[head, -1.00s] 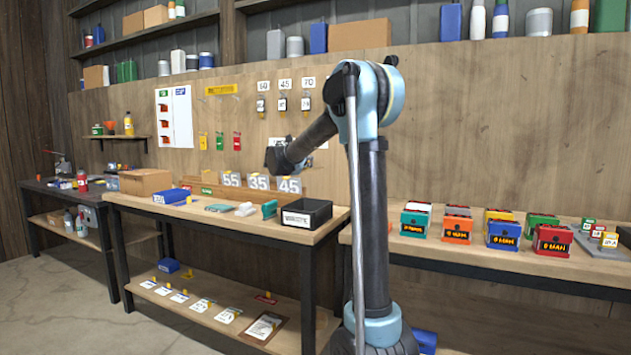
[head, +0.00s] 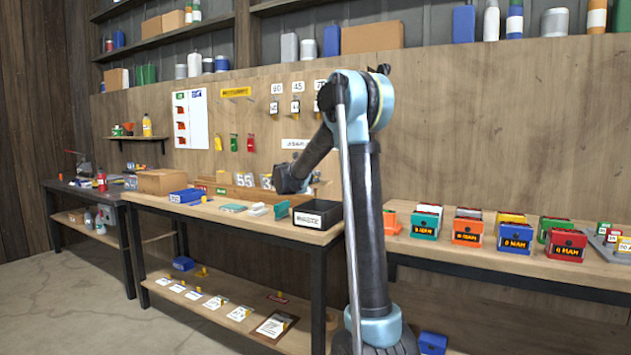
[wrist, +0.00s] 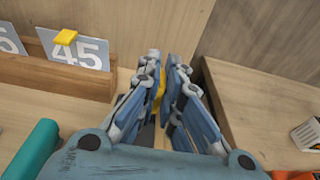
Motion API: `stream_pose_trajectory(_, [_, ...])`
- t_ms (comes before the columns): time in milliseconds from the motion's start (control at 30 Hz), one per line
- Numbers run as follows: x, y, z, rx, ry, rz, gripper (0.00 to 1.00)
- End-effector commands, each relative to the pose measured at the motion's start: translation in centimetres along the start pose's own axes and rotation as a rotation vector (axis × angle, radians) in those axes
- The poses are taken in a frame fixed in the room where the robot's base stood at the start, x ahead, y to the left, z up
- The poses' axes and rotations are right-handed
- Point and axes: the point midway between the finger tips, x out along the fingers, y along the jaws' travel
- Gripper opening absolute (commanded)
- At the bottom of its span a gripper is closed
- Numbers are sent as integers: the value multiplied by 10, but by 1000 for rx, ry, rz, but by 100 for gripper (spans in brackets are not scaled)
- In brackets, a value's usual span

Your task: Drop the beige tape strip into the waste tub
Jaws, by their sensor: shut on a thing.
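The waste tub is the black open tub (head: 318,216) with a white label, at the right front corner of the middle bench in the head view. My gripper (wrist: 163,72) is shut on a small yellow piece (wrist: 159,92) in the wrist view. The fingers hide most of that piece, so I cannot tell whether it is the beige tape strip. In the head view, my arm's dark end is up and left of the tub, above the bench, and its fingers cannot be made out. No separate beige strip is clear in either view.
A wooden rack with number plates (wrist: 75,48) is left of my gripper in the wrist view. A teal block (wrist: 32,150) lies nearer. A gap separates the middle bench from the right bench (wrist: 245,110).

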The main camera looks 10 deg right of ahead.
Motion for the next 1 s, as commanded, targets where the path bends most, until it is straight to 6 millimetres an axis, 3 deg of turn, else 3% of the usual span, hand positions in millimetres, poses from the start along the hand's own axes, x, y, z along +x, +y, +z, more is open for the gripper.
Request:
stream_pose_trajectory(367, [-1,1,-8,0,0,1,0])
stream_pose_trajectory(1000, [7,1,-64,0,0,1,0])
